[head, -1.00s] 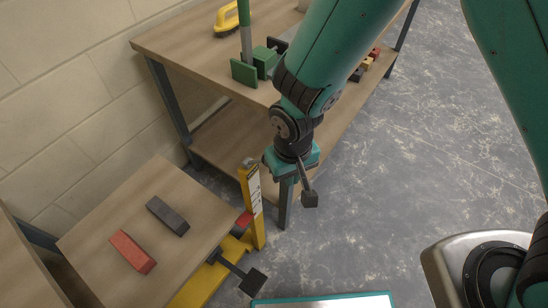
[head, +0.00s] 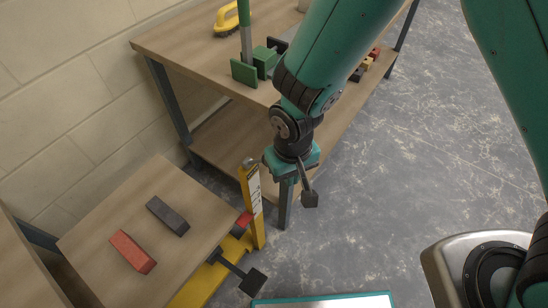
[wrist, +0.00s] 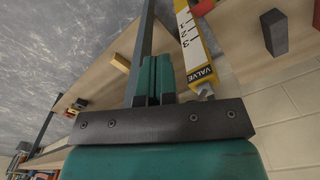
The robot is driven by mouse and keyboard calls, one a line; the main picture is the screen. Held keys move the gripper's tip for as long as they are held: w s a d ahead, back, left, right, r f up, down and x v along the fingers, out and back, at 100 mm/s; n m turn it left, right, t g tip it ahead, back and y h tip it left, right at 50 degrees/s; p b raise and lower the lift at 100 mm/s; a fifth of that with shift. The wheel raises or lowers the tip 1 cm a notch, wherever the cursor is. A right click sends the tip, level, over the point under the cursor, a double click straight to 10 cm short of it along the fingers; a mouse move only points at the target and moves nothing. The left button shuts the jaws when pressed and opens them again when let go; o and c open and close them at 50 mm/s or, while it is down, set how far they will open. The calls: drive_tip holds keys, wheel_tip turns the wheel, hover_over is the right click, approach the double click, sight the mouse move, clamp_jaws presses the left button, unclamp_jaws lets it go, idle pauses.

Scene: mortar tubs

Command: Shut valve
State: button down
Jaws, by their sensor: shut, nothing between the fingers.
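A yellow post (head: 252,206) stands beside the low wooden bench. Its white scale plate carries numbers and the word VALVE in the wrist view (wrist: 194,45). A dark lever with a square end (head: 253,282) sticks out from the yellow frame (head: 203,285) at the bench's front. My gripper (head: 290,177) hangs pointing down, just right of the post's top and apart from it. In the wrist view its teal fingers (wrist: 154,80) are together and empty, left of the post. A dark rod with a square end (head: 310,199) shows by my gripper; what it belongs to is unclear.
A red brick (head: 133,252) and a dark brick (head: 168,216) lie on the low bench. A taller workbench (head: 185,45) behind holds a green clamp (head: 262,62) and a yellow brush (head: 227,18). Its dark leg (head: 285,206) stands close behind my gripper. Open floor lies right.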

drive_tip(key=w+a, duration=0.1)
drive_tip(key=a, duration=0.1)
drive_tip(key=w+a, duration=0.1)
drive_tip(key=shift+w+a+f, duration=0.1)
drive_tip(key=shift+w+a, duration=0.25)
drive_tip(key=shift+w, duration=0.05)
drive_tip(key=shift+w+a+f, duration=0.1)
drive_tip(key=shift+w+a, duration=0.5)
drive_tip(key=shift+a, duration=0.2)
drive_tip(key=shift+w+a+f, duration=0.1)
drive_tip(key=shift+w+a, duration=0.5)
drive_tip(key=shift+a, duration=0.15)
drive_tip(key=r+p, duration=0.2)
drive_tip(key=r, duration=0.1)
drive_tip(key=d+r+p, duration=0.1)
drive_tip(key=r+p, duration=0.2)
drive_tip(key=s+r+p, duration=0.1)
drive_tip(key=r+p, duration=0.2)
drive_tip(key=shift+d+r, duration=0.15)
drive_tip(key=shift+r, duration=0.15)
drive_tip(key=shift+w, duration=0.1)
